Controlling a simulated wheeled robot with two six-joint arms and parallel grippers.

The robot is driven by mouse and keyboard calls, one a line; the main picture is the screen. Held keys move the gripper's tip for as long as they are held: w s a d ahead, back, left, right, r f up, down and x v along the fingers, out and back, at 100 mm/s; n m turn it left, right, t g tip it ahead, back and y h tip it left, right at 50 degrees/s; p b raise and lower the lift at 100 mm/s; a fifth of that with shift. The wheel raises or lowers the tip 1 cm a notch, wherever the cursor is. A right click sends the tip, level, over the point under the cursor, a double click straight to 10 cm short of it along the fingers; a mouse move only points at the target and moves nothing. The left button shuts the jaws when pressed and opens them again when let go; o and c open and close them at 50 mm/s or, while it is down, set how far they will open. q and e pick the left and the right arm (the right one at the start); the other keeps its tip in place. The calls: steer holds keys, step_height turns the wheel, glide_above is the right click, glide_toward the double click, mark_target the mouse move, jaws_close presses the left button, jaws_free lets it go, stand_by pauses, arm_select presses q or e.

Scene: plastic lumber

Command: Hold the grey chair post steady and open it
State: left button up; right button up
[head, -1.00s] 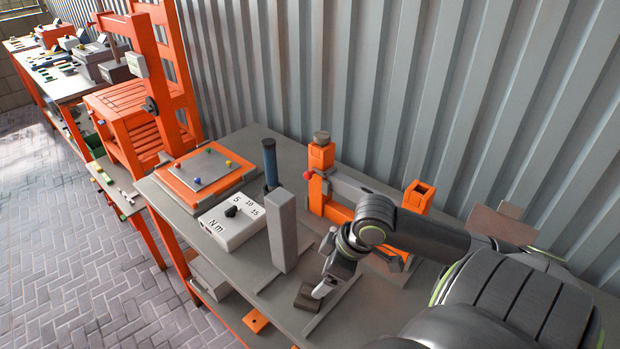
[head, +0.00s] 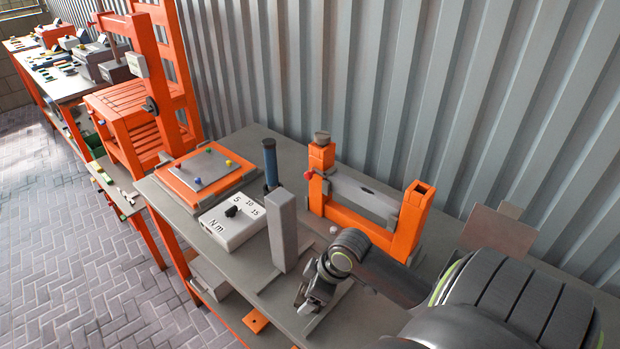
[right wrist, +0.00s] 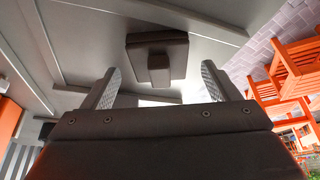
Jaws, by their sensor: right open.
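An upright grey square post (head: 282,230) stands on the grey workbench (head: 210,140), left of my right gripper (head: 308,300). A second grey bar (head: 355,192) lies across an orange U-shaped frame (head: 370,228) behind my arm. I cannot tell which is the chair post. In the right wrist view my right gripper (right wrist: 160,88) is open, its two fingers apart with nothing between the tips. A dark block with a smaller raised piece (right wrist: 157,58) lies just beyond the fingertips. In the head view my gripper mostly hides that block. My left gripper is not in view.
A white box with a dial marked in Nm (head: 232,222) and an orange-edged board with coloured knobs (head: 197,170) are on the bench at left. A blue-gripped dark rod (head: 270,163) stands behind the post. A brown panel (head: 495,228) is at right.

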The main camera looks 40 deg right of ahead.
steer(key=shift+x, duration=0.8)
steer(key=shift+r, duration=0.1)
steer(key=c, duration=1.1)
